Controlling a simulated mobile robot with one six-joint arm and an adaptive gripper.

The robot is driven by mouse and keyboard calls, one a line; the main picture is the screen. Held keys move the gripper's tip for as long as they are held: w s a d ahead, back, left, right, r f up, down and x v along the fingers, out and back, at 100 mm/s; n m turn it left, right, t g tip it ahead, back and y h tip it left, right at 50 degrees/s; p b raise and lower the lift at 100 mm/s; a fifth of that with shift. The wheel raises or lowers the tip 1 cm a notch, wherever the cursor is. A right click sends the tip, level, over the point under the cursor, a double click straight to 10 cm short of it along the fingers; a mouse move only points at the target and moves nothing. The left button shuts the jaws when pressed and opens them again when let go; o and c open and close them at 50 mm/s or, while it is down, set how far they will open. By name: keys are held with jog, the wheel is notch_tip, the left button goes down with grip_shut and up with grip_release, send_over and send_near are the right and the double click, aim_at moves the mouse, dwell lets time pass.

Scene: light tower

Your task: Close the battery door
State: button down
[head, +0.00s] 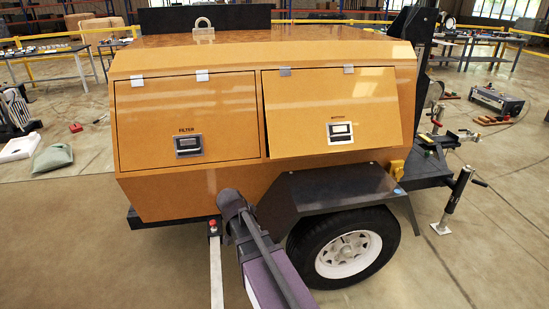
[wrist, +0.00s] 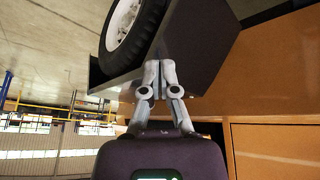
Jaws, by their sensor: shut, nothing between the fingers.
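The battery door (head: 332,108) is the right-hand orange panel on the side of the orange trailer body, in the head view. It hangs from two hinges at its top edge and has a latch (head: 340,132) near the bottom. Its lower edge stands slightly out from the body, so it looks a little ajar. My gripper (wrist: 160,70) shows in the wrist view with its grey fingers together and empty, in front of the dark fender. In the head view my arm comes up from the bottom, left of the wheel, and the fingers cannot be made out.
The filter door (head: 187,118), left of the battery door, looks flush. The black fender (head: 335,187) and wheel (head: 345,252) stick out below the battery door. A jack stand (head: 455,200) stands at the right.

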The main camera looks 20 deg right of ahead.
jog(key=w+d+r+m+t+h+p, duration=0.1)
jog(key=w+d+r+m+t+h, duration=0.1)
jog(key=w+r+m, duration=0.4)
jog(key=w+d+r+m+t+h+p, duration=0.2)
jog(key=w+d+r+m+h, duration=0.3)
jog(key=w, duration=0.6)
notch_tip(320, 180, up, 2)
jog(key=d+m, duration=0.2)
jog(key=m, duration=0.1)
jog(key=shift+d+r+m, duration=0.15)
jog(key=shift+m, duration=0.25)
jog(key=shift+w+d, duration=0.1)
jog(key=shift+d, duration=0.05)
jog(key=w+a+f+b+x, duration=0.1)
jog(key=b+x, duration=0.4)
jog(key=x, duration=0.7)
jog(key=shift+w+f, duration=0.15)
jog(key=shift+w, duration=0.6)
jog(key=shift+a, duration=0.1)
